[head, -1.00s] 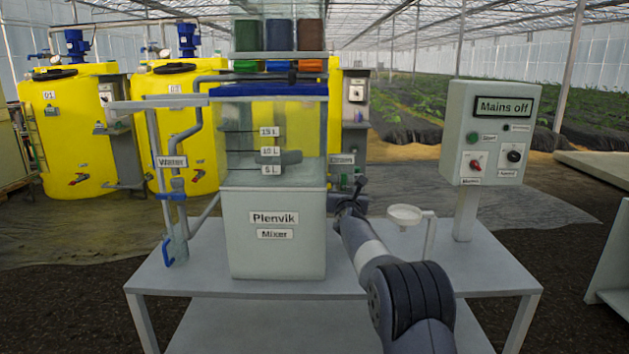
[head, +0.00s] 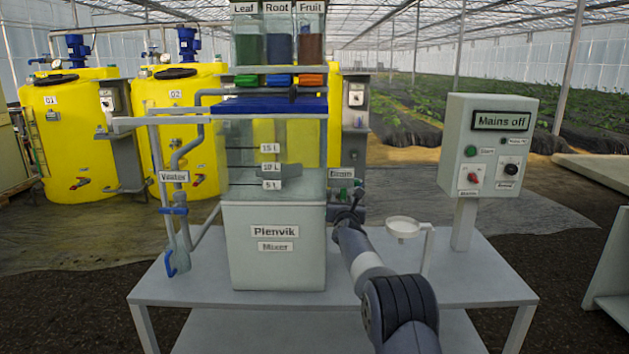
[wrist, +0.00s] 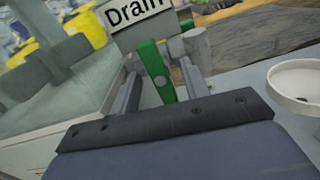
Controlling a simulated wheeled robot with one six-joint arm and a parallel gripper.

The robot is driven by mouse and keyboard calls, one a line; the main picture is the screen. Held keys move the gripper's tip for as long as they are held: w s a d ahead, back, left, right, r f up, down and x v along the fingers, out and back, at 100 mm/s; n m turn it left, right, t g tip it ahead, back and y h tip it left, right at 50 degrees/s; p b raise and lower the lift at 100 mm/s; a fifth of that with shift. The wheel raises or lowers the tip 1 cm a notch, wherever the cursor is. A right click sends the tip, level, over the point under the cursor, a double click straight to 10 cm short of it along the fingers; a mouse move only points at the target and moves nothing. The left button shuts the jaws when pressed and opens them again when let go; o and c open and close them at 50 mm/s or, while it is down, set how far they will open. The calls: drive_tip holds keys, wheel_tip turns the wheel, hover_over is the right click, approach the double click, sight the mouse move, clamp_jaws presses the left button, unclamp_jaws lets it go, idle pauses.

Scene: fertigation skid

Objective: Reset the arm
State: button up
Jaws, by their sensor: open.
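My gripper (head: 350,206) is at the right side of the Plenvik mixer (head: 274,245), by the Drain label (head: 342,173). In the wrist view my gripper (wrist: 160,82) is open, and the green drain handle (wrist: 154,72) shows between its two fingers. The handle stands tilted below the white Drain sign (wrist: 142,25). I cannot tell whether a finger touches it. In the head view the gripper and arm hide part of the drain valve. My arm reaches from the lower right over the bench.
A white dish on a stand (head: 404,228) is close to the right of my arm; it also shows in the wrist view (wrist: 297,85). The control box (head: 488,145) reads "Mains off". A water pipe with a blue handle (head: 177,263) is left of the mixer.

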drive_tip(key=p, duration=0.1)
drive_tip(key=w+p, duration=0.1)
drive_tip(key=shift+w+r+p, duration=0.2)
drive_tip(key=shift+w+p, duration=0.05)
drive_tip(key=shift+p, duration=0.05)
drive_tip(key=n+p, duration=0.3)
drive_tip(key=p, duration=0.1)
drive_tip(key=shift+s+f+b, duration=0.3)
drive_tip(key=shift+f+b, duration=0.1)
drive_tip(key=shift+b, duration=0.35)
drive_tip(key=s+n+g+b, duration=0.1)
drive_tip(key=s+n+b, duration=0.1)
drive_tip(key=s+b, duration=0.8)
drive_tip(key=shift+s+f+n+y, duration=0.3)
drive_tip(key=shift+s+f+n, duration=0.15)
drive_tip(key=shift+s, duration=0.9)
